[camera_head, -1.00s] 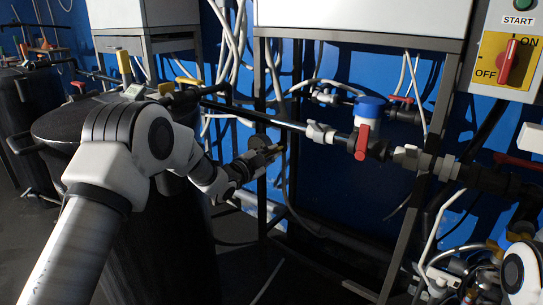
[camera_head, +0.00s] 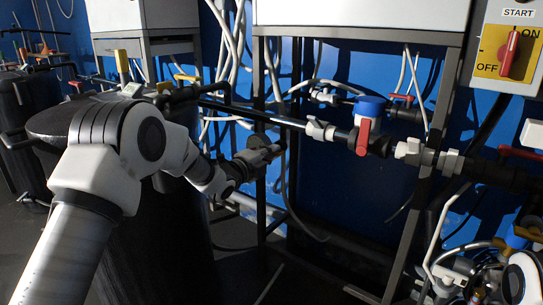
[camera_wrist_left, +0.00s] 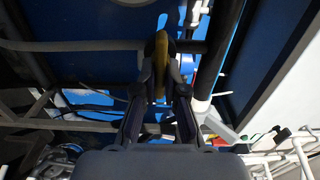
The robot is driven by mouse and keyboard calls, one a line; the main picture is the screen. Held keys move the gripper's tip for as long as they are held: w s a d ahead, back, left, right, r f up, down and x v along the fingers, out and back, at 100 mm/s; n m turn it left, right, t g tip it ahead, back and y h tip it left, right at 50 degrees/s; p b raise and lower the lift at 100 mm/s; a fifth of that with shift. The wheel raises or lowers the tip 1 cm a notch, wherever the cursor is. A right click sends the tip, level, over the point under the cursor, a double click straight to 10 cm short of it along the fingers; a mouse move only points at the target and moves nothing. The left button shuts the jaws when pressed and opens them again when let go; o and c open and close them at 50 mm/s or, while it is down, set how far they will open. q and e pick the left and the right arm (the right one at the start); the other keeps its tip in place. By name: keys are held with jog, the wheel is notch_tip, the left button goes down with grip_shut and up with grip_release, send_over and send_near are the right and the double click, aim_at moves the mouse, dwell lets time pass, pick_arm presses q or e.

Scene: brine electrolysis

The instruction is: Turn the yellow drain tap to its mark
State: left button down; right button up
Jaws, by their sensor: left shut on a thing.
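The yellow drain tap's handle (camera_wrist_left: 161,52) shows as a narrow upright yellow bar, nearly edge-on, in the left wrist view. My left gripper (camera_wrist_left: 160,88) is shut on its lower part, with one dark finger on each side. In the head view my left gripper (camera_head: 277,149) is in front of the frame under the middle white cabinet, below the dark horizontal pipe. There the gripper hides the handle. I cannot make out the tap's mark in either view. My right gripper is not in view.
A blue-topped valve with a red handle (camera_head: 363,137) sits on the pipe right of my left gripper. A black barrel (camera_head: 48,122) stands behind my left arm. Other yellow handles (camera_head: 187,79) are at the left. A red ON/OFF switch (camera_head: 509,55) is at upper right.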

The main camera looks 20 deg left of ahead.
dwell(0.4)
pick_arm(q)
jog(key=c, duration=1.2)
grip_release()
jog(key=shift+c, duration=0.2)
jog(key=v, duration=0.7)
jog(key=shift+s, duration=0.2)
jog(key=shift+a+f, duration=0.1)
